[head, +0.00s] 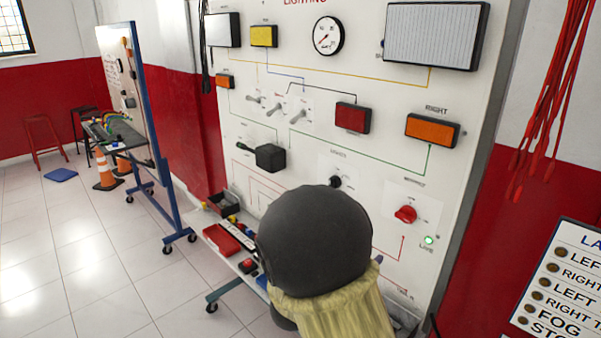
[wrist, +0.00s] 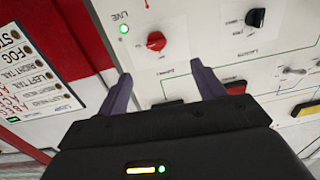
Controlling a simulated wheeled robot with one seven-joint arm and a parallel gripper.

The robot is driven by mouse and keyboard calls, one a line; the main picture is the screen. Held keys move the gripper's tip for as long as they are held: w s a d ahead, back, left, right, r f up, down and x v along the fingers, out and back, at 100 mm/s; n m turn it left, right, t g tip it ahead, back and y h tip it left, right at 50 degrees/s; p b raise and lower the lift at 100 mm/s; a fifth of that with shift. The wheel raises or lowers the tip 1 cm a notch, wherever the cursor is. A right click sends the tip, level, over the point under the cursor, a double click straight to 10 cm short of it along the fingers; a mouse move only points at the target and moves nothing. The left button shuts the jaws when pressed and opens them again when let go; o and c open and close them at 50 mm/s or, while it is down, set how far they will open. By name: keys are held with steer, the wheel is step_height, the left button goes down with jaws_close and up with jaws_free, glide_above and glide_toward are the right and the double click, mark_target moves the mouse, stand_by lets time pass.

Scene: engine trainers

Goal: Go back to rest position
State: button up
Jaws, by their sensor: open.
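My gripper (wrist: 164,86) shows in the wrist view with its two purple fingers spread apart and nothing between them. It faces the white lighting board (wrist: 185,60), which appears rotated there. A red knob (wrist: 156,41) and a black knob (wrist: 255,18) lie beyond the fingertips, apart from them. In the head view my dark rounded arm link and its yellow cover hide most of the gripper. The lighting board (head: 300,165) stands upright with the red knob (head: 405,214), the black knob (head: 336,182) and a lit green lamp (head: 428,240).
A shelf (head: 212,237) at the board's foot holds a red box (head: 222,240) and small parts. A second wheeled trainer (head: 140,110) and orange cones (head: 105,172) stand at left. Red cords (head: 560,90) hang at right near a label sign (head: 565,285). Tiled floor at left is open.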

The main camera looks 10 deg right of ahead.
steer(key=s+a+f+n+g+y+p, duration=0.2)
steer(key=a+f+n+y+p, duration=0.25)
steer(key=y, duration=0.75)
steer(key=s+d+f+n+g+y, duration=0.1)
steer(key=s+n+g, duration=0.4)
steer(key=s, duration=0.9)
steer(key=shift+s+d+n+g, duration=0.15)
steer(key=shift+s+n+g, duration=0.15)
steer(key=shift+g, duration=0.6)
